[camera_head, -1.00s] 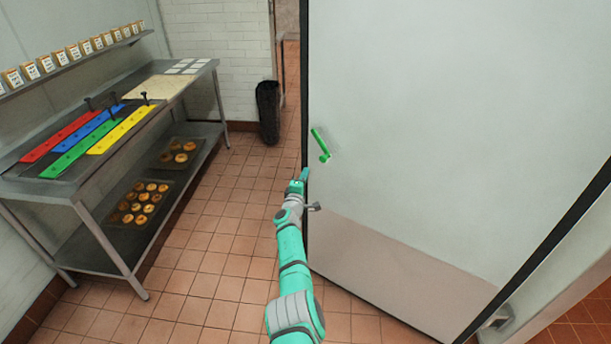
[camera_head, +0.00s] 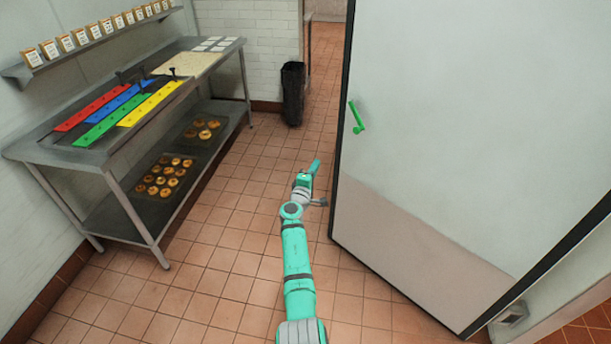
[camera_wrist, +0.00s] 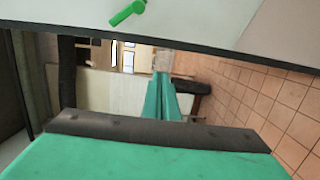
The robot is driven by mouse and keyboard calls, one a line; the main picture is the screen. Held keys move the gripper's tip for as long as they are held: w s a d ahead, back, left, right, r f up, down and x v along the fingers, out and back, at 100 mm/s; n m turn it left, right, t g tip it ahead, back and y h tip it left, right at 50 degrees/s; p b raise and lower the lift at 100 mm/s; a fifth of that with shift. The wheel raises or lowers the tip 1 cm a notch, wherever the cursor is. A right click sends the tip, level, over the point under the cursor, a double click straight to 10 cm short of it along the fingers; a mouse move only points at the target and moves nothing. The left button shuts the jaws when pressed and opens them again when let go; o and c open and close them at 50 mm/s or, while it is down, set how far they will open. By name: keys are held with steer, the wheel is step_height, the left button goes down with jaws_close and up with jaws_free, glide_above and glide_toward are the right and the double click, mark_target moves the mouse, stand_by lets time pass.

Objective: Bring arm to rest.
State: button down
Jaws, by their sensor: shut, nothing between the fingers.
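My arm reaches forward over the tiled floor in the head view, with my gripper (camera_head: 314,168) at its far end. The gripper is shut and empty, left of the open door (camera_head: 440,110) and apart from its edge. In the wrist view my gripper's fingers (camera_wrist: 163,82) lie together, with nothing between them. The door's green handle (camera_head: 356,117) is above and right of the gripper in the head view. The handle also shows at the top of the wrist view (camera_wrist: 127,12).
A metal table (camera_head: 108,155) with coloured strips stands left, with trays of bagels (camera_head: 165,175) on its lower shelf. A wall shelf (camera_head: 105,43) holds a row of small boxes. A black bin (camera_head: 292,92) stands at the back. Tiled floor (camera_head: 215,215) is clear between table and door.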

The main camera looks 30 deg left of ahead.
steer(key=s+a, duration=0.1)
steer(key=s, duration=0.5)
steer(key=s+d+f+m+g, duration=0.1)
steer(key=s+d+f+m, duration=0.1)
steer(key=s+d+f, duration=0.5)
steer(key=s+d+f+m+g, duration=0.1)
steer(key=s+d+f+m, duration=0.1)
steer(key=s+d+f, duration=0.5)
steer(key=s+d+f+m+g, duration=0.1)
steer(key=s+d+f+m, duration=0.1)
steer(key=s+d+f, duration=0.4)
steer(key=s+d+f+m, duration=0.2)
steer(key=s+d+m, duration=0.15)
steer(key=s, duration=0.45)
steer(key=s+d+r+m+h, duration=0.1)
steer(key=s+d+r+m, duration=0.1)
steer(key=s+d, duration=0.5)
steer(key=s+d+r+m, duration=0.3)
steer(key=s+d, duration=0.1)
steer(key=s, duration=0.5)
steer(key=s+d+r+m+h, duration=0.1)
steer(key=s+d+r+m, duration=0.2)
steer(key=s+r, duration=0.4)
steer(key=s+d+r+m+h, duration=0.2)
steer(key=s+d+r, duration=0.4)
steer(key=r, duration=0.3)
steer(key=shift+s+m+t, duration=0.4)
steer(key=shift+s+m, duration=0.15)
steer(key=shift+s, duration=0.25)
